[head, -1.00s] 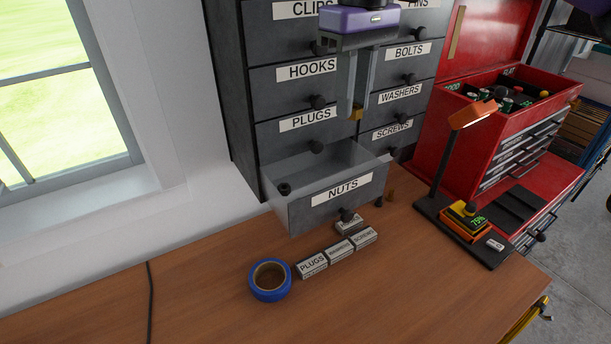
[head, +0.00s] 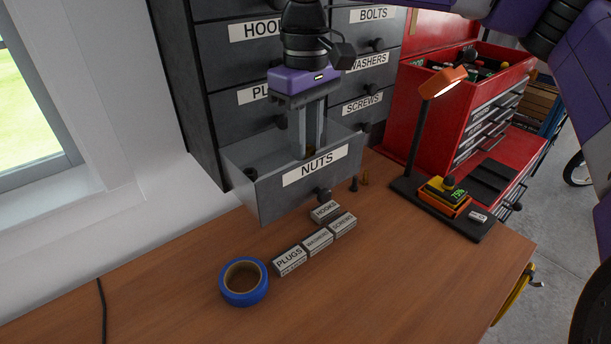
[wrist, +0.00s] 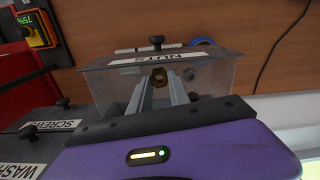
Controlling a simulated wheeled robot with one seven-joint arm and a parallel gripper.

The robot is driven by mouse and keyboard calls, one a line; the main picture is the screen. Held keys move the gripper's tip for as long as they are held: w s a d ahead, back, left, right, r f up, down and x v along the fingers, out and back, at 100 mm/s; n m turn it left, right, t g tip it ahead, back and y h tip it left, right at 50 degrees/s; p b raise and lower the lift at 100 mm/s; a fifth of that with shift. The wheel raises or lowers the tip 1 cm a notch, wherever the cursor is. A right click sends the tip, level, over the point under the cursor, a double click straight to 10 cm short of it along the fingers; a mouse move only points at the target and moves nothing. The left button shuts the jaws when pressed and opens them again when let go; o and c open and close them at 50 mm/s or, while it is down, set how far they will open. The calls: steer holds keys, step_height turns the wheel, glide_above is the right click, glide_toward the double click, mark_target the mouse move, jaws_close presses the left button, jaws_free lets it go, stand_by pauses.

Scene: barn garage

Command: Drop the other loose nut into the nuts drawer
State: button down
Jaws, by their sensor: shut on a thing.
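The nuts drawer (head: 262,200) is pulled open from the grey cabinet, with its NUTS label on the front. My gripper (head: 308,153) points down into it and is shut on a brass nut (head: 309,149). In the wrist view the brass nut (wrist: 159,77) sits between the fingertips (wrist: 159,86), inside the drawer's outline (wrist: 100,82). A dark nut (head: 250,174) lies in the drawer's left corner; it also shows in the wrist view (wrist: 190,75). I cannot tell whether the held nut touches the drawer floor.
Several small labelled boxes (head: 290,262) and a blue tape roll (head: 243,298) lie on the wooden bench (head: 390,290). A lamp (head: 443,82) and red toolbox (head: 465,120) are further right.

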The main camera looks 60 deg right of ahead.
mark_target(306, 167)
steer(key=shift+f+b, duration=1.3)
steer(key=shift+f, duration=1.1)
steer(key=shift+f+b, duration=0.4)
steer(key=shift+b, duration=0.05)
steer(key=shift+f, duration=0.2)
steer(key=c, duration=1.2)
jaws_free()
steer(key=shift+r, duration=0.1)
